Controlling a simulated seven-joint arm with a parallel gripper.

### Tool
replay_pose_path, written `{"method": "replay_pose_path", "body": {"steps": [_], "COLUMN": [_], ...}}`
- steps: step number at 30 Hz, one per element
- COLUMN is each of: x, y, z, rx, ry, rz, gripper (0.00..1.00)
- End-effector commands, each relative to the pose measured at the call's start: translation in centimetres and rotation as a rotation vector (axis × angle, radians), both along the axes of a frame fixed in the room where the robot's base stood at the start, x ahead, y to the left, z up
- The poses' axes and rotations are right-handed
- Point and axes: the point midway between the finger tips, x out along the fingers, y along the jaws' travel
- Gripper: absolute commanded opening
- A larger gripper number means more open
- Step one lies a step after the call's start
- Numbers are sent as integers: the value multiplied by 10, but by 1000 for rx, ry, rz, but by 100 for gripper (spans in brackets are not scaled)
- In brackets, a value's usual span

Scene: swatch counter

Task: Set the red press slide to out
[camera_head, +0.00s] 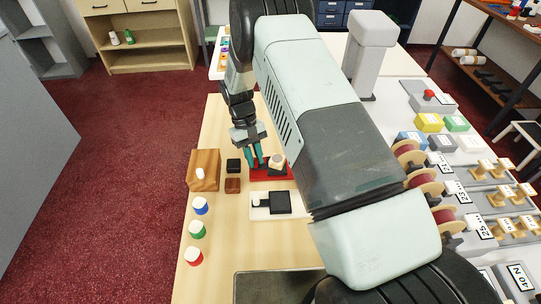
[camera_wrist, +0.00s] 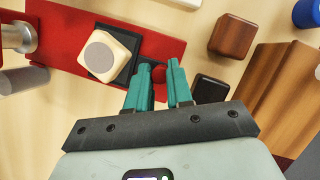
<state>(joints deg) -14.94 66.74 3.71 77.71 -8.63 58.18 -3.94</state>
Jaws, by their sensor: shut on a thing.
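The red press slide (camera_head: 260,175) lies on the light wooden counter in the head view, partly hidden by my gripper. In the wrist view its red plate (camera_wrist: 60,52) runs across the top left. It carries a black carriage with a cream block (camera_wrist: 106,52) on it and has a small red knob (camera_wrist: 172,70) at the right. My gripper (camera_head: 258,160) is over the slide, its teal fingers on either side of the red knob in the wrist view (camera_wrist: 163,85). The fingers are shut on the knob. The exact position of the carriage along its travel is hard to tell.
A similar white slide (camera_head: 260,212) lies just in front. A black cube (camera_head: 233,165), a brown cube (camera_head: 233,186) and a wooden block (camera_head: 204,168) stand left. Blue (camera_head: 200,205), green (camera_head: 197,229) and red (camera_head: 193,257) capped pots line the left edge. Red spools (camera_head: 424,183) stand right.

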Motion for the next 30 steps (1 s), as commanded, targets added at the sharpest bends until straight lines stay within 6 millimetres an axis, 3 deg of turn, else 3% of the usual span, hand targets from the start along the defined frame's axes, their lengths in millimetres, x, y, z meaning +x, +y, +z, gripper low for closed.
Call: {"method": "replay_pose_path", "body": {"steps": [10, 11, 15, 25, 30], "x": [1, 1, 1, 1, 10], "y": [8, 8, 8, 6, 10], "z": [1, 1, 1, 3, 23], "rx": [5, 6, 4, 1, 3], "ry": [-5, -5, -5, -3, -6], "rz": [0, 0, -1, -1, -1], "gripper": [0, 24, 45, 46, 46]}}
